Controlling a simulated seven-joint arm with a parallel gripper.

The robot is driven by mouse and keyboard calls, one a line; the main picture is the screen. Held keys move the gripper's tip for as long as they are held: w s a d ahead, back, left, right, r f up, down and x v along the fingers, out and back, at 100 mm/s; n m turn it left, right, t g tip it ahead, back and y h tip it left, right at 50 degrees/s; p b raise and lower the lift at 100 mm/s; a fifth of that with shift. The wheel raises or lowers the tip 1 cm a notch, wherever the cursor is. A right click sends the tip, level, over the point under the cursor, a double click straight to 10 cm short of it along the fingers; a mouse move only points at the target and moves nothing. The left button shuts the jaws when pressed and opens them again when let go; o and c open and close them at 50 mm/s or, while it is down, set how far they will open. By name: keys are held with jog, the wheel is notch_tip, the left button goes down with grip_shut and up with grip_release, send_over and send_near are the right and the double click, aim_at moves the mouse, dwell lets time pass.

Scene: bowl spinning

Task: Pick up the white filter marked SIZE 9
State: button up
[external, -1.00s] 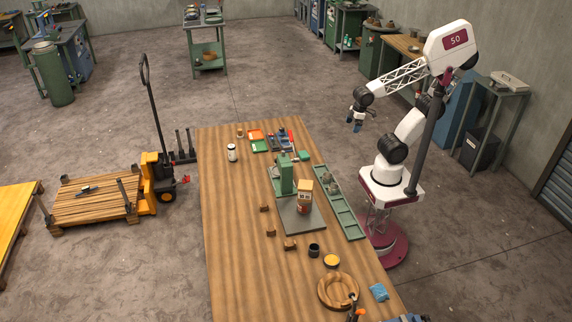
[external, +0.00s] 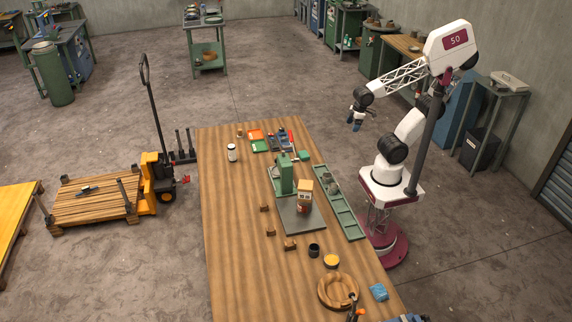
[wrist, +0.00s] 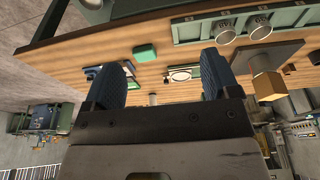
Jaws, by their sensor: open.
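My gripper (external: 356,125) hangs in the air on the far right side of the table, well away from its surface. In the wrist view my gripper (wrist: 160,85) has its two blue fingers wide apart, with nothing between them. In the external view the cylinders (external: 334,182) look small and grey.
The long green tray (external: 348,217) lies along the table's right edge. A wooden bowl (external: 327,300) is at the near end. The table's left half (external: 230,230) is mostly clear.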

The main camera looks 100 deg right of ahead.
notch_tip(320, 180, up, 5)
jog(key=w, duration=0.1)
jog(key=w+d+r+m+y, duration=0.15)
jog(key=w+m, duration=0.25)
jog(key=w, duration=0.5)
jog(key=w+r+m+t+y, duration=0.15)
jog(key=w+m, duration=0.25)
jog(key=w, duration=0.5)
jog(key=w+r+m+y, duration=0.3)
jog(key=w+m, duration=0.1)
jog(key=w, duration=0.6)
jog(key=w+d+f+m+t+y, duration=0.15)
jog(key=w+d+m, duration=0.4)
jog(key=w, duration=0.65)
jog(key=w+d+f+m+t+y, duration=0.15)
jog(key=w+d+m, duration=0.45)
jog(key=w, duration=0.6)
jog(key=w+d+f+m+t, duration=0.3)
jog(key=w+d+m, duration=0.1)
jog(key=w+d, duration=0.45)
notch_tip(320, 180, down, 20)
jog(key=shift+d+f, duration=0.25)
jog(key=shift+d, duration=0.1)
